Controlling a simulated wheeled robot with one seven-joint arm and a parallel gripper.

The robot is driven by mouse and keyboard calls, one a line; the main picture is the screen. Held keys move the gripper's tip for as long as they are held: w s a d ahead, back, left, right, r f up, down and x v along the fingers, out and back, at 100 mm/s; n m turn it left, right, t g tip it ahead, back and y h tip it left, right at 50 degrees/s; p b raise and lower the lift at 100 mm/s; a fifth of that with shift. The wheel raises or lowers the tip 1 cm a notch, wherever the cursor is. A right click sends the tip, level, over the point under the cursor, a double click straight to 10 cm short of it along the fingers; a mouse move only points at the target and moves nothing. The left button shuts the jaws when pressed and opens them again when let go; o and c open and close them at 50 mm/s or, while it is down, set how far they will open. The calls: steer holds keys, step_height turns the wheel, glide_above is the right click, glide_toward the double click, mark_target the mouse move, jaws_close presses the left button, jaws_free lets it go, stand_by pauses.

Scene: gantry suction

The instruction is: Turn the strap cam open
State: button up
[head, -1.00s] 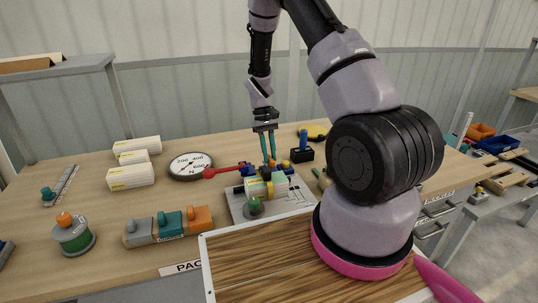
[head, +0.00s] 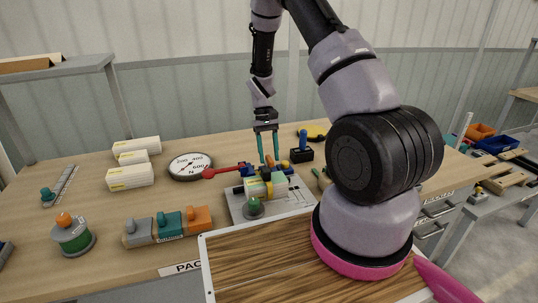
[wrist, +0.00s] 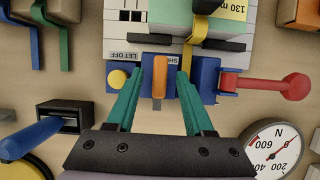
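The orange cam lever (wrist: 160,77) stands on a blue buckle body (wrist: 205,77) in the wrist view. My gripper (wrist: 160,85) is open, with one teal finger on each side of the lever and visible gaps between. A yellow strap (wrist: 198,28) runs from the buckle over a pale green block (wrist: 170,15). Labels beside the buckle read "LET OFF" and, partly hidden, "SH". In the head view my gripper (head: 268,163) points down at the buckle, whose lever is small and partly hidden there.
A red ball-ended handle (wrist: 290,87) sticks out right of the buckle, and a yellow knob (wrist: 118,78) sits left. A round dial (wrist: 275,145) and a black box with a blue handle (wrist: 65,118) lie near my gripper. A wooden board (head: 270,265) fills the front.

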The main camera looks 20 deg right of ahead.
steer(key=v, duration=1)
steer(key=shift+w+r, duration=0.25)
steer(key=shift+r, duration=0.1)
step_height(320, 180, up, 12)
steer(key=m+t+y, duration=0.1)
steer(key=t, duration=0.2)
glide_above(267, 155)
steer(key=s+r+t, duration=0.2)
steer(key=s+r, duration=0.3)
steer(key=r, duration=0.3)
steer(key=s+r+m+t, duration=0.1)
steer(key=s+r+t, duration=0.2)
steer(key=s+r, duration=0.2)
steer(key=s+a+r+m+t+y, duration=0.1)
steer(key=s+r+m+t, duration=0.1)
steer(key=s, duration=0.9)
step_height(267, 155, up, 3)
steer(key=shift+s+a+f+t, duration=0.15)
steer(key=shift+s+t, duration=0.25)
steer(key=shift+t, duration=0.4)
